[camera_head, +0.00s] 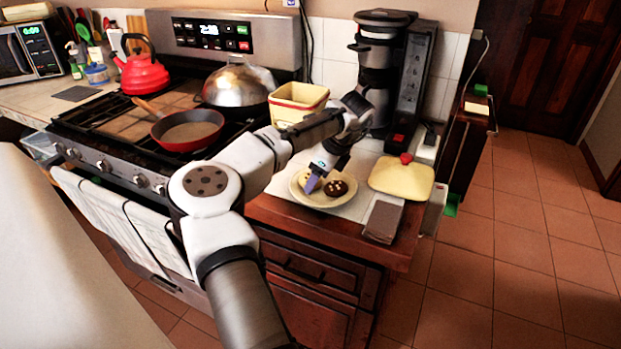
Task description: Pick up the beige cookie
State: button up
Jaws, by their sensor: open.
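A pale plate (322,204) sits on the counter to the right of the stove. A beige cookie (305,178) lies on the left part of the plate, partly covered by my gripper. A dark brown cookie with light spots (337,188) lies beside it on the right. My gripper (311,185) is open and points down over the plate, at the beige cookie. It is too small in view to tell whether the fingers touch the cookie.
A yellow lid with a red knob (401,178) lies right of the plate. A dark folded cloth (383,222) is at the counter's front edge. A cream square container (297,101) and a coffee maker (382,70) stand behind. A red pan (187,130) is on the stove.

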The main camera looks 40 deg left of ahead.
jog(key=shift+f, duration=0.2)
jog(key=c, duration=0.7)
jog(key=shift+r, duration=0.15)
jog(key=shift+c, duration=0.2)
notch_tip(320, 180, up, 20)
jog(key=b, duration=0.1)
jog(key=shift+b, duration=0.3)
